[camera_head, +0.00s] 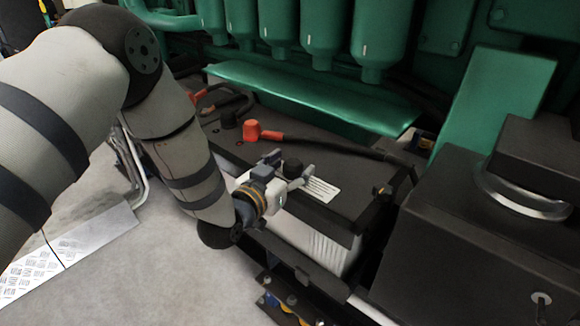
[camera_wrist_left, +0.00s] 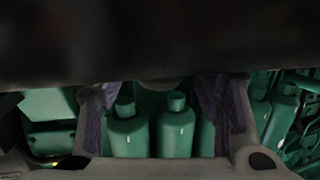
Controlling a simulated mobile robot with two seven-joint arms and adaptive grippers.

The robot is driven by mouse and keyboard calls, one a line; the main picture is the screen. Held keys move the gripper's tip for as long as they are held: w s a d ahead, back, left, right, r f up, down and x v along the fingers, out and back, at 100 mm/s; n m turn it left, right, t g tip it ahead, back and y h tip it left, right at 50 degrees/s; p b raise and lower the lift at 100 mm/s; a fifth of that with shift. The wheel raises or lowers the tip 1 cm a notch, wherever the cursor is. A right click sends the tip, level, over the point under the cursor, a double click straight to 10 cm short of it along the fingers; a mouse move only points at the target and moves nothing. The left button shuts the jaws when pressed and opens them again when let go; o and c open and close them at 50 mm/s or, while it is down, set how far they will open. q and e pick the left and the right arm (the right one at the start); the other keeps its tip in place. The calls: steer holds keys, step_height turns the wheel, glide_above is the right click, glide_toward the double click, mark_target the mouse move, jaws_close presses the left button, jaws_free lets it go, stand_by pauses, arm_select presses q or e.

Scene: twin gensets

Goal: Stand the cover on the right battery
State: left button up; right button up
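The right battery (camera_head: 345,215) has a dark grey top and a pale ribbed side. A small round black cover (camera_head: 292,167) is at its near part, beside a white label. My left gripper (camera_head: 286,172) is low over the battery top, with its fingers on either side of this black cover. In the left wrist view the two fingers (camera_wrist_left: 163,105) stand wide apart. A dark surface fills the top of that view, and a small dark bump shows between the fingers. Whether the cover touches the battery top is hidden. My right gripper is not in view.
A red terminal cap (camera_head: 252,131) with a black cable and another black cap (camera_head: 228,118) sit farther back. A green ledge (camera_head: 310,97) and green cylinders (camera_head: 325,35) stand behind. A black housing (camera_head: 465,235) is close on the right. Grey floor lies at front left.

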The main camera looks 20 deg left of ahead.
arm_select(q)
steer(key=shift+r, duration=0.25)
steer(key=p+v, duration=0.1)
steer(key=v, duration=1.1)
steer(key=s+f+g, duration=0.9)
steer(key=s+f, duration=0.8)
steer(key=f, duration=0.3)
steer(key=s+f+n+g+y, duration=0.1)
steer(key=s+g, duration=0.5)
steer(key=s, duration=0.9)
steer(key=s+a+f+n+g+y, duration=0.1)
steer(key=s+g, duration=0.5)
steer(key=s, duration=1)
steer(key=shift+x, duration=0.9)
